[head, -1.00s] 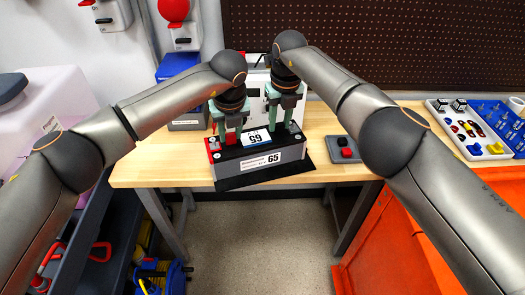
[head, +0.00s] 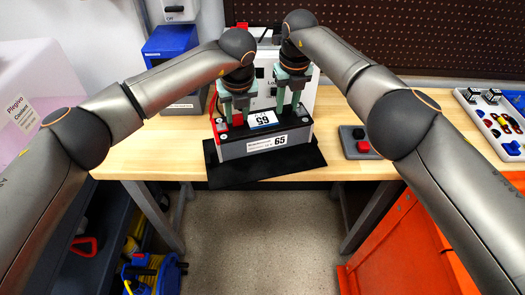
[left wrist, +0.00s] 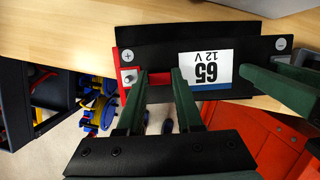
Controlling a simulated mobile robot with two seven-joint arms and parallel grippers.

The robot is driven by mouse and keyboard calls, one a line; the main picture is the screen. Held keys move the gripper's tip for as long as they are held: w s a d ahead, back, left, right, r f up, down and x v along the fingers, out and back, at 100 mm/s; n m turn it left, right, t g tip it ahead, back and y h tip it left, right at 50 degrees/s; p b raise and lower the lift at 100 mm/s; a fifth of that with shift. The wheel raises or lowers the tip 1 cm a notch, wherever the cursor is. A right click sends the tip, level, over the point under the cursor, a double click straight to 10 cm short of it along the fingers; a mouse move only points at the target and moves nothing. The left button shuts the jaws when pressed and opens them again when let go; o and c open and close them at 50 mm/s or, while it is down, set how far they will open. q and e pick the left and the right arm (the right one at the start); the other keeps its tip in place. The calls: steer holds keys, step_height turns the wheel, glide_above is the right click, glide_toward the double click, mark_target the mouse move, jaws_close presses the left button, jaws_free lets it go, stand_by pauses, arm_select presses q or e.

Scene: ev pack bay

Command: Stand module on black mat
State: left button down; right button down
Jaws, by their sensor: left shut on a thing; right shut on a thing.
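The module (head: 262,142) is a grey block with a black top, a red corner and a "65" label. It is upright over the black mat (head: 227,175), which shows in front of it and at both sides. I cannot tell whether its base touches the mat. My left gripper (head: 234,117) is shut on the module's left end; in the left wrist view a red bar (left wrist: 160,78) of the module lies between its fingers (left wrist: 158,85). My right gripper (head: 286,108) is shut on the module's right end. The right fingertips' contact is partly hidden.
A white box (head: 262,92) stands close behind the module. A grey pad with red and black buttons (head: 358,143) lies to the right of the mat. A blue bin (head: 172,42) is at the back left. The wooden table (head: 150,150) is clear left of the mat.

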mark_target(238, 127)
arm_select(q)
steer(key=shift+r, duration=0.2)
arm_select(e)
steer(key=shift+r, duration=0.2)
